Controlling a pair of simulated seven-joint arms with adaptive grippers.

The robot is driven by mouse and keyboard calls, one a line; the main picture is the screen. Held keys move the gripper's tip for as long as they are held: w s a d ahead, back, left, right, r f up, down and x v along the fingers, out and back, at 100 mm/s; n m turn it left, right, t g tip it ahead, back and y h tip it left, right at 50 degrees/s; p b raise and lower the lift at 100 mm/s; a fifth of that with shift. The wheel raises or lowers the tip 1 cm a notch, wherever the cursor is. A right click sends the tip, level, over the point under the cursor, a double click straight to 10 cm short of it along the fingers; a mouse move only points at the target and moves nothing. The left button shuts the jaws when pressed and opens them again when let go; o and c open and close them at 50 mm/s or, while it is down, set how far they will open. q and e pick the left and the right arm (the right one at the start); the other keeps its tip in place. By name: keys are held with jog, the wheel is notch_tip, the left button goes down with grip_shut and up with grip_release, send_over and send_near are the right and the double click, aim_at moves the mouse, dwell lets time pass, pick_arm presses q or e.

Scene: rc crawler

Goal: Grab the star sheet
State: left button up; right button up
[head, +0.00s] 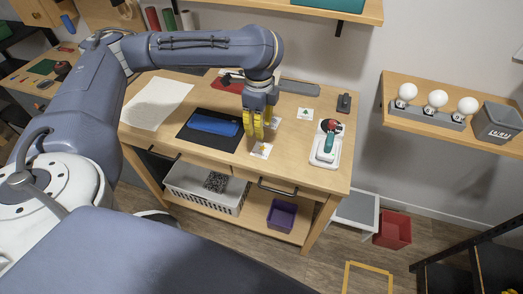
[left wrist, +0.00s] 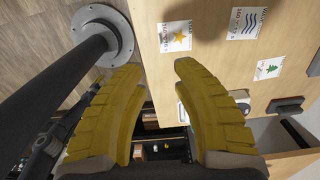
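The star sheet (head: 261,150) is a small white sheet with a yellow star, lying flat near the front edge of the wooden table. In the left wrist view the star sheet (left wrist: 176,36) lies beyond the fingertips. My left gripper (head: 262,138) points down with yellow fingers just behind the sheet in the head view. In the left wrist view my left gripper (left wrist: 158,68) has its fingers spread with nothing between them. It appears apart from the sheet. My right gripper is in neither view.
The wave sheet (left wrist: 248,22) and tree sheet (left wrist: 269,68) lie nearby on the table (head: 289,165). A blue object (head: 214,123) on a black mat is left of the gripper. A white tray (head: 319,163) with a green-handled tool stands right. Drawer handles protrude in front.

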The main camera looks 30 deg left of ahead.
aim_at(260, 154)
pick_arm(q)
jog(key=shift+f, duration=6.5)
grip_shut()
